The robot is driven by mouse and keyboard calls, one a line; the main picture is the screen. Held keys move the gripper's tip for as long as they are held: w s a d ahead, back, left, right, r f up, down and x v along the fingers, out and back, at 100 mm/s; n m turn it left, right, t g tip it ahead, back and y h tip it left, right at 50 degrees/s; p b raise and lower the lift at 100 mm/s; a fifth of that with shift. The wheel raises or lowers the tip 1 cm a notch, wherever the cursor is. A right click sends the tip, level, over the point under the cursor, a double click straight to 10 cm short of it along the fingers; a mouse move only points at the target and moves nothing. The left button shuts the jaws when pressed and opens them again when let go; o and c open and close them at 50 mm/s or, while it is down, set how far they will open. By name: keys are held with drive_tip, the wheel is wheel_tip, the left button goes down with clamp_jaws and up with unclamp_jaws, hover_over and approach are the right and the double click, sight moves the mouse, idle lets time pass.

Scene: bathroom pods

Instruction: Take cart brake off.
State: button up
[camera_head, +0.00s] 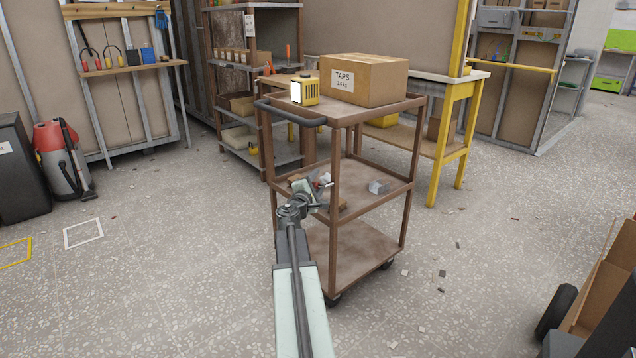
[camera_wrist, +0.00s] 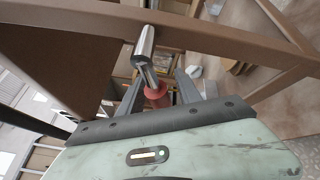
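The brown metal cart (camera_head: 338,217) stands upright in front of me, with three shelves. My gripper (camera_head: 318,190) is at its near left side, around middle-shelf height. In the wrist view, a bright metal lever (camera_wrist: 146,45) with a red knob (camera_wrist: 157,97) comes from the cart's brown frame (camera_wrist: 215,35). The knob lies between the two dark fingers of my gripper (camera_wrist: 160,85), close to the palm. The fingers stand apart, with gaps visible beside the knob. In the head view the lever is too small and covered to make out.
A cardboard box marked TAPS (camera_head: 375,85) and a yellow lamp-like item (camera_head: 305,91) sit on the cart's top shelf. A yellow-legged workbench (camera_head: 455,135) and brown shelving (camera_head: 228,75) stand behind. A red vacuum (camera_head: 60,160) is far left. Floor left of the cart is mostly clear.

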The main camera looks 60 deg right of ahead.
clamp_jaws()
idle(1.2)
